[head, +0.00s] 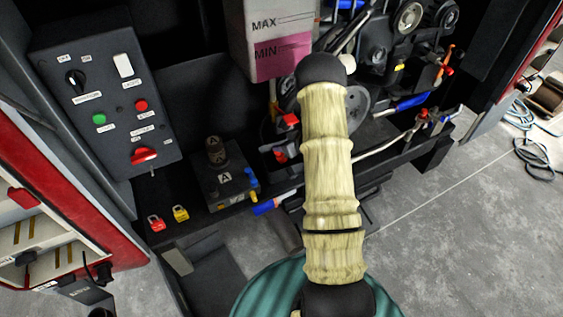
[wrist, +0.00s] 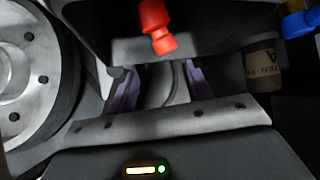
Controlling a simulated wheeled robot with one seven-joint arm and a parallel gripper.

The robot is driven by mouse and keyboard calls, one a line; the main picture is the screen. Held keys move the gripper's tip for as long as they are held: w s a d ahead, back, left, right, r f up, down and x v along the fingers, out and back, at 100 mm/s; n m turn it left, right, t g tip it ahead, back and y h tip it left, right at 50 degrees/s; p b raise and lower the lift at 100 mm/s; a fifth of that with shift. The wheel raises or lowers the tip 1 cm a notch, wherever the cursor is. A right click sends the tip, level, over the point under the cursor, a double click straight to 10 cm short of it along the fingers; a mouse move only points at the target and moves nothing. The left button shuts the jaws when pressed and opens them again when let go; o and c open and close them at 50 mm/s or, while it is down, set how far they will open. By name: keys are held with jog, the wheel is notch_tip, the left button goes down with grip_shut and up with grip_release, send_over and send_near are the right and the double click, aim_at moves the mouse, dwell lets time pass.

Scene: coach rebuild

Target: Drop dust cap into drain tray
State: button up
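A red knobbed cap-like piece (wrist: 155,28) shows at the top of the wrist view, against a dark housing; I cannot tell for sure that it is the dust cap. My gripper (wrist: 160,75) has its two purple-grey fingers apart, with no held object visible between them. The red piece lies beyond the fingertips, in line with the gap. In the head view my arm hides the gripper. A dark open-topped box (head: 238,262) stands low by the bay; I cannot tell whether it is the drain tray.
A grey control panel (head: 105,95) with switches stands at left. A dark box marked A (head: 222,190) carries a brown cylinder (head: 215,150). Red (head: 156,222) and yellow (head: 180,213) padlocks lie beside it. Engine parts (head: 385,55) crowd the back. Grey floor (head: 470,230) at right is open.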

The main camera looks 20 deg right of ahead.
jog(key=shift+s, duration=0.1)
jog(key=b+v, duration=0.1)
jog(key=v, duration=1.6)
jog(key=shift+r, duration=0.2)
jog(key=a+r+m+g+h, duration=0.2)
jog(key=a+r+h, duration=0.2)
jog(key=a+r, duration=0.25)
jog(key=s+a+r+g, duration=0.1)
jog(key=s+a+g, duration=0.1)
jog(key=s+a, duration=0.4)
jog(key=s+a+r+m+g+y+p, duration=0.1)
jog(key=s+a+r+g, duration=0.1)
jog(key=s+a, duration=0.5)
jog(key=shift+s+a+g+p, duration=0.3)
jog(key=shift+a+g, duration=0.4)
jog(key=shift+a, duration=0.5)
